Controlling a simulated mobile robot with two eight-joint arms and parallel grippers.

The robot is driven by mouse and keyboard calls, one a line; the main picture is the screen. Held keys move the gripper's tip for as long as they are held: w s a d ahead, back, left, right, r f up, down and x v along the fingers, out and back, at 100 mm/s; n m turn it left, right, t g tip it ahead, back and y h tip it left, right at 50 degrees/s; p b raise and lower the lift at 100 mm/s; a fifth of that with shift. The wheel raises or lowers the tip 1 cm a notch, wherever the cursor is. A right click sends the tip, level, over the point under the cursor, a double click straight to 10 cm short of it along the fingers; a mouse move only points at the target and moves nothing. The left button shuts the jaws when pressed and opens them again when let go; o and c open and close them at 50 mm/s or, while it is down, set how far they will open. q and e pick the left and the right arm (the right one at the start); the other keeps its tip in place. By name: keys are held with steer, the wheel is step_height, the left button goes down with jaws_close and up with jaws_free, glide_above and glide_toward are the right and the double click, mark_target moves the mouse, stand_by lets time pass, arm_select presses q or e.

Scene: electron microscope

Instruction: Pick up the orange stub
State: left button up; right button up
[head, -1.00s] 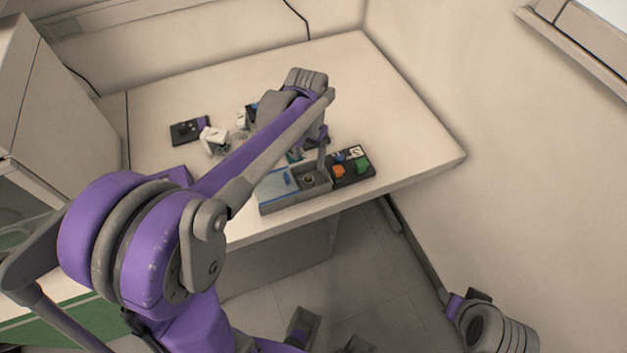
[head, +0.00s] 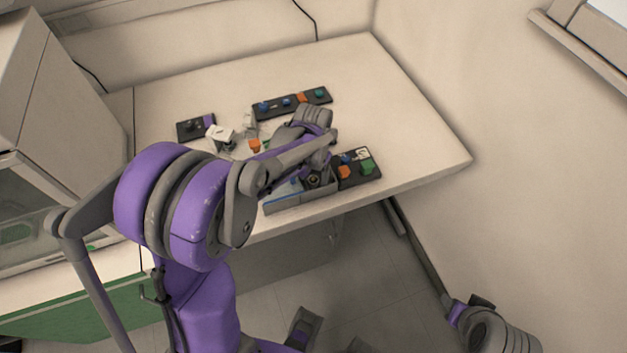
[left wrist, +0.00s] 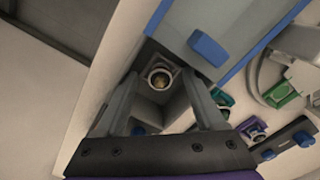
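Several small orange pieces show in the head view, and I cannot tell which is the stub: an orange piece (head: 344,173) on the near black holder, one (head: 254,146) by the clear dish parts, and one (head: 302,97) on the back holder. My left gripper (left wrist: 160,84) is open, its fingers spread over a grey compartment box (left wrist: 158,110). A small round ringed part with a tan centre (left wrist: 160,78) sits in that box between the fingers, not visibly gripped. In the head view my left arm partly covers the box. Only part of my right arm shows, lower right.
A blue-edged grey tray (head: 283,203) adjoins the box. The near black holder (head: 362,181) with orange and green pieces stands to its right. A back black holder (head: 275,112) and white parts (head: 221,134) lie farther back. The table's right side is clear.

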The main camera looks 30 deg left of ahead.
arm_select(q)
jaws_close()
